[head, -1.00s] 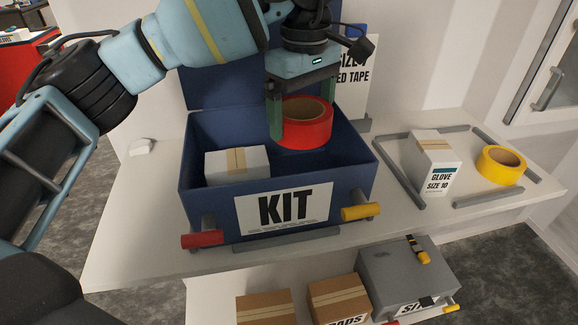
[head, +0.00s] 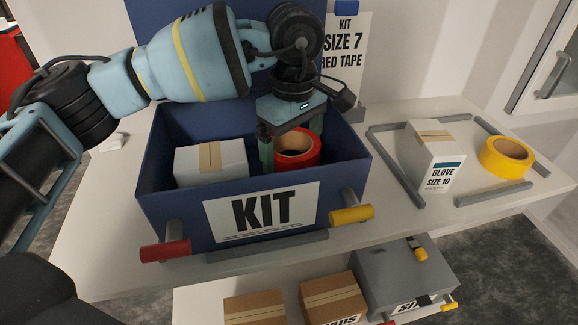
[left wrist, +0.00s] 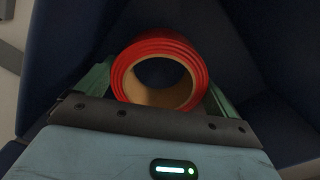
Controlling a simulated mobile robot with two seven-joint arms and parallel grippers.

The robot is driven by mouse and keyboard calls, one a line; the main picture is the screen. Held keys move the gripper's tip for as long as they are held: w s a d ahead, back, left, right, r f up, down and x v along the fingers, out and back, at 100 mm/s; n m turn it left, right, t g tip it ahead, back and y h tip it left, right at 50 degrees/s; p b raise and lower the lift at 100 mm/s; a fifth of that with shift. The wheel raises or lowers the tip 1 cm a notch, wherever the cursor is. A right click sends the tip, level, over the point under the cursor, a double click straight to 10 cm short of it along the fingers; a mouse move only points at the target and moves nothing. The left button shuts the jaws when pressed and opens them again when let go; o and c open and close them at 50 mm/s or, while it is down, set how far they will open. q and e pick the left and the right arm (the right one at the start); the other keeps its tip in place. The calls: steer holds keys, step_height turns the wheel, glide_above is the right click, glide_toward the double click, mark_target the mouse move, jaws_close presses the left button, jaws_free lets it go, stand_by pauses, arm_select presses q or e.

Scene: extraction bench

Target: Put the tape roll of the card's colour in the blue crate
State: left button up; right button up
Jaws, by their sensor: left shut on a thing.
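The card (head: 343,60) behind the crate reads "KIT SIZE 7 RED TAPE". The blue crate (head: 158,203) stands open on the bench with a "KIT" label on its front. My left gripper (head: 291,155) is shut on the red tape roll (head: 312,146), inside the crate's right half. In the left wrist view the red tape roll (left wrist: 160,45) sits between the green fingers, with dark blue crate walls around it. Whether the roll touches the crate floor is hidden. The yellow tape roll (head: 507,157) lies on the bench at right. My right gripper is not in view.
A white box (head: 211,163) sits in the crate's left half. A "GLOVE SIZE 10" box (head: 436,160) stands beside the yellow roll, among grey rails (head: 396,168). Cardboard boxes (head: 333,298) and a grey case (head: 405,275) are on a lower shelf.

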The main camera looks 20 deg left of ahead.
arm_select(q)
steer(key=shift+f, duration=2.5)
steer(key=shift+f, duration=0.15)
steer(key=o, duration=0.7)
step_height(320, 180, up, 12)
